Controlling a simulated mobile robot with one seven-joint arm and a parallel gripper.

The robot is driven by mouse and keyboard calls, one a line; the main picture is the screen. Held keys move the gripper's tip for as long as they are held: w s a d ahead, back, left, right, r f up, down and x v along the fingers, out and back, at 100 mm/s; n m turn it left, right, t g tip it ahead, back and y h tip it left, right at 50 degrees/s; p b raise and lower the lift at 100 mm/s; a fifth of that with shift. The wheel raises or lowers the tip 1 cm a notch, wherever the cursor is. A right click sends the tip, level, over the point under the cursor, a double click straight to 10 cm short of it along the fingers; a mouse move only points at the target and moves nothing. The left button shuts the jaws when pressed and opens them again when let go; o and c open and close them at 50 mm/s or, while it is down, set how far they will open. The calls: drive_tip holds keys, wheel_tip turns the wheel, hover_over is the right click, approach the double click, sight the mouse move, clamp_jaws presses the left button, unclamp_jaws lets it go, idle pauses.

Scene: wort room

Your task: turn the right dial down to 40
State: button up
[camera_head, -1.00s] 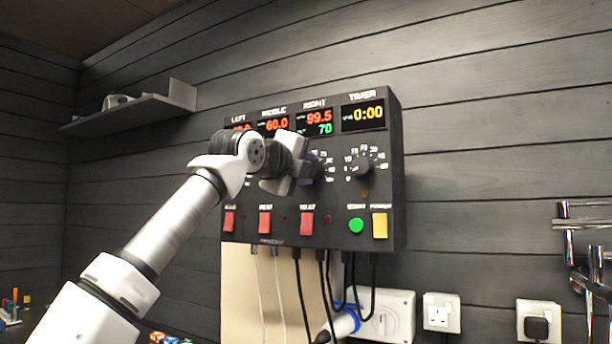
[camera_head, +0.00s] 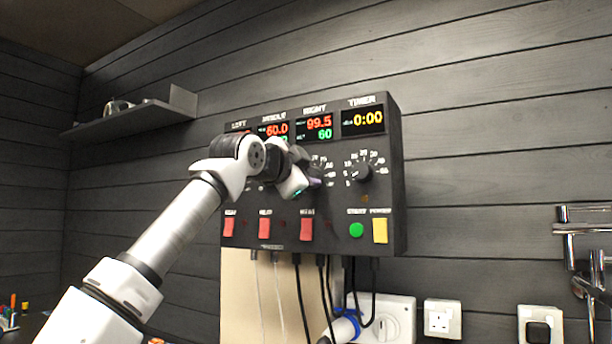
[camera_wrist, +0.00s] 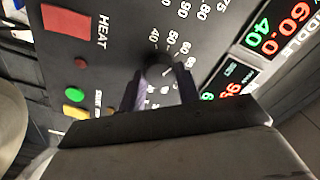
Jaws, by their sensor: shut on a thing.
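The dark control box (camera_head: 397,220) hangs on the wall. Its RIGHT display (camera_head: 315,127) reads 99.5 in red and 60 in green. The right dial is mostly hidden behind my gripper (camera_head: 308,180) in the head view, with part of its scale showing. In the wrist view, the dark right dial (camera_wrist: 157,68) sits between the two fingers of my gripper (camera_wrist: 160,84), which is shut on it. White scale numbers surround the dial there.
The timer dial (camera_head: 359,172) stands close to the right of my gripper. Below are red HEAT switches (camera_head: 307,229), a green START button (camera_head: 356,230) and a yellow POWER switch (camera_head: 380,231). The MIDDLE display (camera_wrist: 270,30) reads 60.0 and 40. Cables (camera_head: 322,285) hang beneath the box.

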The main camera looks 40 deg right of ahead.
drive_tip(key=n+b, duration=0.2)
drive_tip(key=n, duration=0.3)
drive_tip(key=n+b, duration=0.2)
drive_tip(key=n, duration=0.3)
drive_tip(key=shift+s+d+f+n, duration=0.1)
drive_tip(key=shift+f+n, duration=0.05)
drive_tip(key=shift+n, duration=0.15)
drive_tip(key=shift+n+b, duration=0.4)
drive_tip(key=shift+b, duration=0.05)
drive_tip(key=o, duration=1)
